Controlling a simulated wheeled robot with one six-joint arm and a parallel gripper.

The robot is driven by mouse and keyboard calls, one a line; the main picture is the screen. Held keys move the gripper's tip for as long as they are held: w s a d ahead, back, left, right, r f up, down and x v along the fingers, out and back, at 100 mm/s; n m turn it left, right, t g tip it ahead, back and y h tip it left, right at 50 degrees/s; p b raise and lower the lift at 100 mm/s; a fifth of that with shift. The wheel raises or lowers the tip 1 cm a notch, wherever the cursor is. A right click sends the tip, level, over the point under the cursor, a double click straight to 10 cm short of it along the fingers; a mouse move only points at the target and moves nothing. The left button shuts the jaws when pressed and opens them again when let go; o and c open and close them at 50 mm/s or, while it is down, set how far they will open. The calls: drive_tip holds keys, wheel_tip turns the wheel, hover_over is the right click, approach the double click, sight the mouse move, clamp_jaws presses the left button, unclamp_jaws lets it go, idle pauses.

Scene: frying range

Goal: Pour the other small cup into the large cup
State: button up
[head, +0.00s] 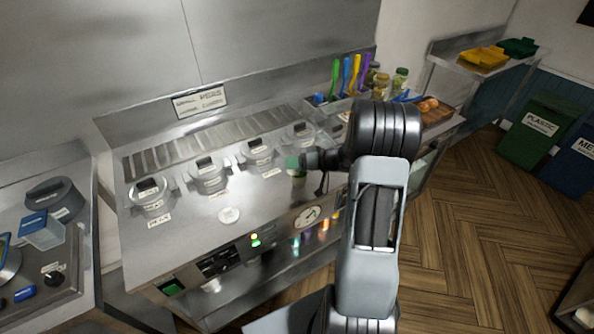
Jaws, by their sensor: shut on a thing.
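My gripper (306,161) is over the front of the steel range, right of the middle of the picture. It is shut on a small cup (292,163) that looks green and is partly covered by the gripper. A pale cup-like thing (298,179) shows right below the held cup; I cannot tell whether they touch or whether this is the large cup. A small round white thing (229,215) lies on the counter to the left, too small to identify. The insides of the cups are not visible.
Several lidded clear containers (208,178) stand in a row on the steel range (195,240). Behind are a rack of coloured utensils (345,75), jars (400,80) and a wooden board (437,116). My arm hides the range's right part. Wood floor at right is free.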

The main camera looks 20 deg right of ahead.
drive_tip(key=shift+s+a+f+n+t+h+b, duration=0.15)
drive_tip(key=shift+n+h+b, duration=0.35)
drive_tip(key=shift+b, duration=1.6)
drive_tip(key=shift+w+d+f+n+t+h+b, duration=0.2)
drive_tip(key=shift+n+b, duration=0.5)
drive_tip(key=shift+b, duration=1.35)
drive_tip(key=n+b, duration=0.1)
drive_tip(key=b, duration=0.1)
drive_tip(key=n+t+h+b, duration=0.1)
drive_tip(key=b, duration=0.1)
drive_tip(key=shift+f+h, duration=0.2)
drive_tip(key=shift+h, duration=0.1)
wheel_tip(320, 180, up, 3)
drive_tip(key=p, duration=0.3)
drive_tip(key=shift+r+n+t+p, duration=0.2)
drive_tip(key=shift+n+t+p, duration=0.05)
drive_tip(key=shift+n+p, duration=0.1)
